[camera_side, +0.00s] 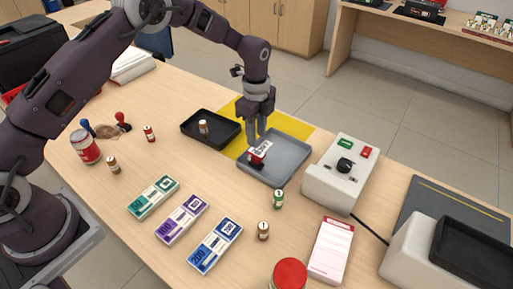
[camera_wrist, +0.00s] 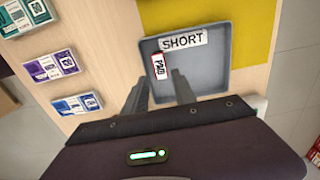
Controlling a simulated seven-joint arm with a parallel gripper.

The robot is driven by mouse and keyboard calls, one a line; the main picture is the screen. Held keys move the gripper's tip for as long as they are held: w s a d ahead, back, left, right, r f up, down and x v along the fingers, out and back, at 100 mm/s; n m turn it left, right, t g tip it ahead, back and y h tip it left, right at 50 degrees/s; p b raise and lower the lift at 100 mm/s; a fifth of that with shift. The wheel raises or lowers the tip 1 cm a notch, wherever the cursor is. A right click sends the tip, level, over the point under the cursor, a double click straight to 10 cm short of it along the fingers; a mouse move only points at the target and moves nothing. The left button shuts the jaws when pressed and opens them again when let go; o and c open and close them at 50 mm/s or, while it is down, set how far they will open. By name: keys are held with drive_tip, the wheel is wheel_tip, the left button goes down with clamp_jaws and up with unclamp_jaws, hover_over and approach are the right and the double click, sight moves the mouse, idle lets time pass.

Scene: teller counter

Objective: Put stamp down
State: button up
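A small red and white block marked PAID (camera_wrist: 158,66), which looks like the stamp, is in the grey tray (camera_side: 282,170). It also shows in the side view (camera_side: 256,159). A white card reading SHORT (camera_wrist: 183,40) is beside it in the tray. My gripper (camera_side: 257,143) points down over the tray, close to the block. In the wrist view my gripper (camera_wrist: 160,78) has its fingers spread, with the block between and just beyond the tips, and no contact shows. Whether the block's base touches the tray floor is hard to tell.
A yellow mat (camera_side: 295,129) lies behind. Banknote bundles (camera_side: 181,219), small bottles and a red-lidded jar (camera_side: 290,274) are in front. Red (camera_side: 122,121) and blue (camera_side: 87,127) handled stampers stand left.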

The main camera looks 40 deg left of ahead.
drive_tip(key=shift+r, duration=1.6)
drive_tip(key=s+a+r+n+t, duration=0.1)
drive_tip(key=s+r+n, duration=0.3)
drive_tip(key=r, duration=0.5)
drive_tip(key=s+a+r+n+t, duration=0.1)
drive_tip(key=s+a+r+n, duration=0.15)
drive_tip(key=s+r, duration=0.55)
drive_tip(key=s+r+n+t, duration=0.2)
drive_tip(key=s+r+n, duration=0.3)
drive_tip(key=s+r, duration=0.4)
drive_tip(key=s+a+f+n+t, duration=0.1)
drive_tip(key=s+n, duration=0.5)
drive_tip(key=s, duration=0.8)
wheel_tip(320, 180, down, 2)
drive_tip(key=shift+s+a+f+t, duration=0.2)
drive_tip(key=shift+a+t, duration=0.1)
drive_tip(key=shift+a, duration=0.15)
